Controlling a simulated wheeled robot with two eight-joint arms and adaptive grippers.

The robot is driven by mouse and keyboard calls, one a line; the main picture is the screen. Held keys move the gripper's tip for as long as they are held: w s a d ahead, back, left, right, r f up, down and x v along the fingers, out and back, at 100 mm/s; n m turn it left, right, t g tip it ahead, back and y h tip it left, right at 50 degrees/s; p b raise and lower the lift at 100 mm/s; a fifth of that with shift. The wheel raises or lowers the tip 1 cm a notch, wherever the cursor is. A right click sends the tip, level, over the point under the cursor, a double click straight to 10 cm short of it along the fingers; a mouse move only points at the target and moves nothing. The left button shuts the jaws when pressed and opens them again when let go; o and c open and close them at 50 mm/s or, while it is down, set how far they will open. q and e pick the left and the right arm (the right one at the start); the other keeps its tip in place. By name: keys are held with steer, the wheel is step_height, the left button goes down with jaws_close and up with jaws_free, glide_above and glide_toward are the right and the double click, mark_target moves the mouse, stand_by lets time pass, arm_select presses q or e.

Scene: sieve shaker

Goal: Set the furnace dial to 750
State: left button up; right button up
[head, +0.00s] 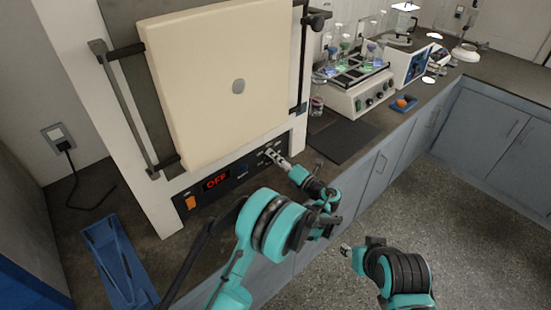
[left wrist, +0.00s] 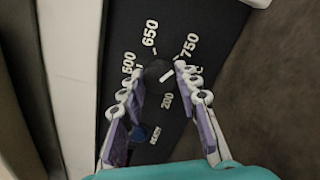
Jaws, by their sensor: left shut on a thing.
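The furnace (head: 215,85) stands at the left of the head view, its control panel (head: 220,183) below the pale door. Its display (head: 216,181) reads OFF in red. My left gripper (head: 275,156) reaches the panel's right end and is shut on the dial. In the left wrist view the black dial (left wrist: 157,74) sits between the two fingertips, ringed by the labels 500, 650, 750 and 200. A white mark on the dial slants up and right, roughly toward 750; its exact alignment is unclear. My right gripper (head: 346,251) hangs over the floor, away from the furnace; its jaw opening is unclear.
An orange switch (head: 190,203) is at the panel's left end. A blue tray (head: 118,262) lies on the counter at the lower left. A dark mat (head: 343,138) and a white machine holding flasks (head: 358,98) are to the right. Open floor lies in front of the cabinets.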

arm_select(q)
steer(key=o, duration=1.2)
steer(key=shift+c, duration=0.2)
